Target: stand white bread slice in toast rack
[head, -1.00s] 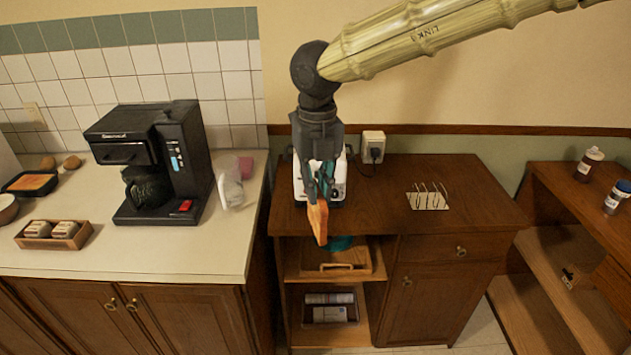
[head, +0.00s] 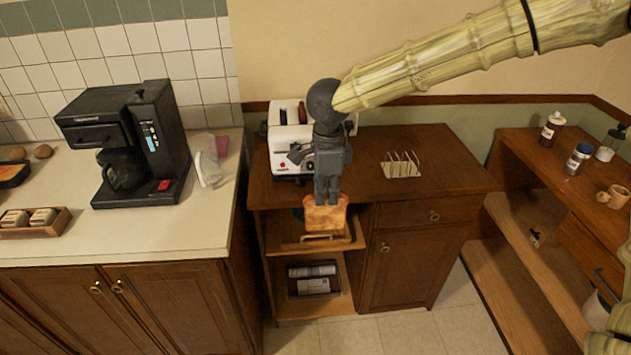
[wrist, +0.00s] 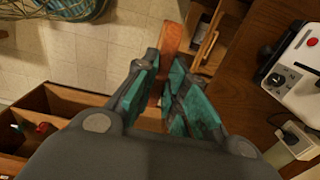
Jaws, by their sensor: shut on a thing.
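The bread slice (head: 325,214) is toasted brown and hangs upright from my gripper (head: 328,196), in front of the wooden cabinet's front edge. In the head view its broad face shows. In the wrist view the slice (wrist: 170,45) shows edge-on, pinched between the teal finger pads (wrist: 166,88). My gripper is shut on it. The toast rack (head: 402,165) is a small rack of thin upright wires on the right half of the cabinet top. It looks empty. The slice is to the left of the rack and nearer the camera, apart from it.
A white toaster (head: 284,150) stands at the back left of the cabinet top (head: 455,165), partly behind my gripper. The top around the rack is clear. A coffee maker (head: 135,140) stands on the left counter. Bottles (head: 551,130) stand on the right shelf unit.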

